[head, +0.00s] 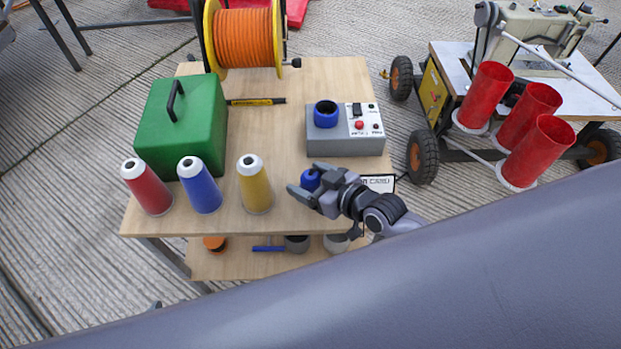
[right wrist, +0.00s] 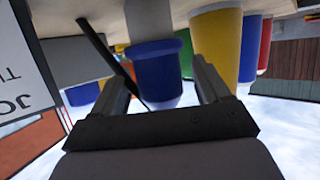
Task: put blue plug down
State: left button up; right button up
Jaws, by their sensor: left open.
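The blue plug (head: 310,180) is between the fingers of my right gripper (head: 308,188), low over the front right part of the wooden table top (head: 285,215). The right wrist view shows the blue plug (right wrist: 155,72) between the two fingers, its wider collar at their tips. I cannot tell whether the plug touches the table. Only a small tip of my left gripper (head: 154,305) shows at the bottom left, with nothing visible in it; the rest is hidden behind my own arm.
Red, blue and yellow cones (head: 253,187) stand left of the plug. A grey box (head: 345,143) with a blue ring (head: 326,113) is behind it, and a white card (head: 380,184) right of it. A green case (head: 180,125) and orange cable reel (head: 248,40) stand further back.

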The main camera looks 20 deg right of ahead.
jog(key=shift+r, duration=0.2)
jog(key=shift+s+d+r, duration=0.1)
jog(key=shift+s+d, duration=0.05)
jog(key=shift+s, duration=0.15)
jog(key=p+v, duration=0.2)
jog(key=v, duration=0.8)
jog(key=s+d+f+m+g+h, duration=0.1)
jog(key=s+f+m+h, duration=0.2)
jog(key=s+f, duration=0.4)
jog(key=shift+s+d+f+h, duration=0.25)
jog(key=shift+s+d+h, duration=0.15)
jog(key=shift+s+h, duration=0.35)
jog(key=shift+s, duration=0.1)
